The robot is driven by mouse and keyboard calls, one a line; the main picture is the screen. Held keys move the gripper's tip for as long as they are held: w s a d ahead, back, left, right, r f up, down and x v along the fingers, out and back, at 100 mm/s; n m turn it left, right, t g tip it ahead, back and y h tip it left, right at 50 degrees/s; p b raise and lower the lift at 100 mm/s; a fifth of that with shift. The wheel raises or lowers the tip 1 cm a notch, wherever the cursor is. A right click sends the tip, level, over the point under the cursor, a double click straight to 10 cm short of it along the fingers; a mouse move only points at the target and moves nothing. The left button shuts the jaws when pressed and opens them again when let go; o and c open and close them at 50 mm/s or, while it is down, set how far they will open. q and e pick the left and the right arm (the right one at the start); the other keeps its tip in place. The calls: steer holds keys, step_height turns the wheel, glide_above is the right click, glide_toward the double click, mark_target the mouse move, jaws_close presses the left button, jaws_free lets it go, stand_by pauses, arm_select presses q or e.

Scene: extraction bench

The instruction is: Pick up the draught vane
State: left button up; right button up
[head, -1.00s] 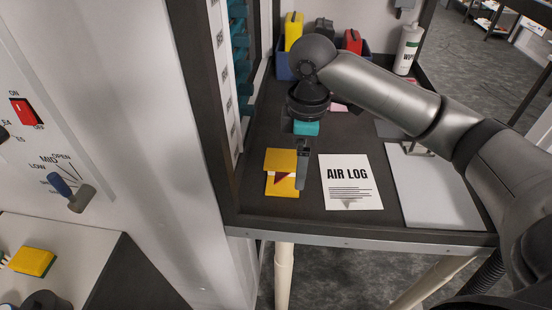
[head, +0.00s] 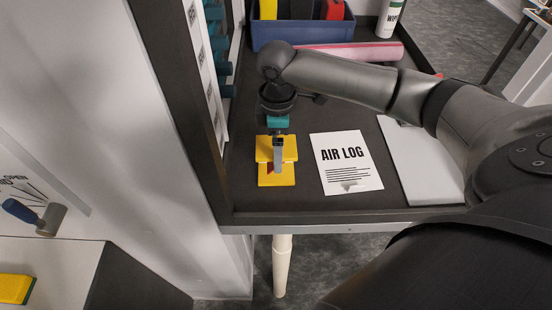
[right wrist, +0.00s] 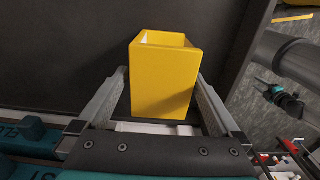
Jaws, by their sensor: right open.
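A yellow piece with a small dark red part, which I take to be the draught vane (head: 278,179), sits on the dark bench top left of the AIR LOG sheet. In the right wrist view it shows as a yellow box-like body (right wrist: 162,85), open at the top. My right gripper (head: 278,168) is right over it, pointing down and covering part of it. In the right wrist view my right gripper (right wrist: 161,92) is open, with one finger on each side of the yellow body. Contact cannot be told. My left gripper is not in view.
The AIR LOG sheet (head: 346,162) and a pale flat panel (head: 422,160) lie to the right. A blue bin (head: 303,33), a pink roll (head: 350,53) and a white bottle (head: 388,18) stand behind. A dark upright frame (head: 183,120) is close on the left.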

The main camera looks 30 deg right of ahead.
steer(key=shift+f, duration=0.35)
step_height(320, 180, down, 4)
steer(key=shift+a+r, duration=0.15)
steer(key=shift+f, duration=0.45)
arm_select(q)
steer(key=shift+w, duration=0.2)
arm_select(e)
steer(key=shift+c, duration=0.6)
steer(key=shift+r, duration=0.1)
steer(key=c, duration=1.1)
steer(key=shift+r, duration=0.1)
